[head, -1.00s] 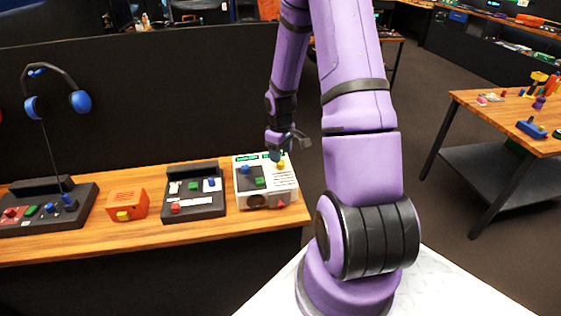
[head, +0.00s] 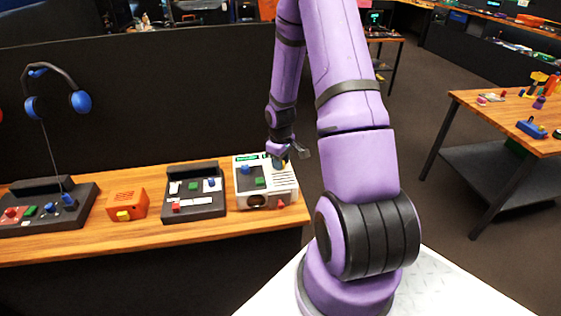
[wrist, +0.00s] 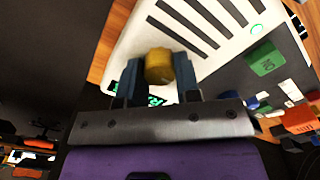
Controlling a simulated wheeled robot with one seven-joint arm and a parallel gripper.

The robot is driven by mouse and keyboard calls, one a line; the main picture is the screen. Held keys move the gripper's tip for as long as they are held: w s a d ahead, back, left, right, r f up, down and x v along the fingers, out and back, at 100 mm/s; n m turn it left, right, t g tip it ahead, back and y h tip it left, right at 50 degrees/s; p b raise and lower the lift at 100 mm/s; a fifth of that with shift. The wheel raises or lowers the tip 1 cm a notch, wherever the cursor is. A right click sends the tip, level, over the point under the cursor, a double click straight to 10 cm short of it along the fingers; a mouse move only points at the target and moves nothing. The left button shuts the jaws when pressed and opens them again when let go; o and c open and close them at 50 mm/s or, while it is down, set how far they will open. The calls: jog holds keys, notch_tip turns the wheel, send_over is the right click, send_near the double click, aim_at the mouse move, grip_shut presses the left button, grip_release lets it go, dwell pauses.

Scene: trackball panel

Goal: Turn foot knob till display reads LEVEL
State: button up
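The white panel (head: 266,185) stands at the right end of the wooden bench; a pale slatted part of it fills the top of the wrist view (wrist: 205,25). A yellow knob (wrist: 158,66) on it sits between the two fingers of my gripper (wrist: 157,80). The fingers are on either side of it, very close; I cannot see firm contact. In the head view my gripper (head: 288,157) is low over the panel and partly covers the knob. A small display (head: 246,158) with green characters is at the panel's back edge. It is partly hidden by my gripper in the wrist view, and its text is unreadable.
A dark partition (head: 150,100) rises behind the bench.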

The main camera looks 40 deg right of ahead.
jog(key=shift+m, duration=0.4)
jog(key=m, duration=0.4)
jog(key=shift+m, duration=0.4)
jog(key=m, duration=0.5)
jog(key=shift+m, duration=0.3)
jog(key=o, duration=0.9)
jog(key=shift+r, duration=0.1)
notch_tip(320, 180, up, 11)
jog(key=shift+f, duration=0.2)
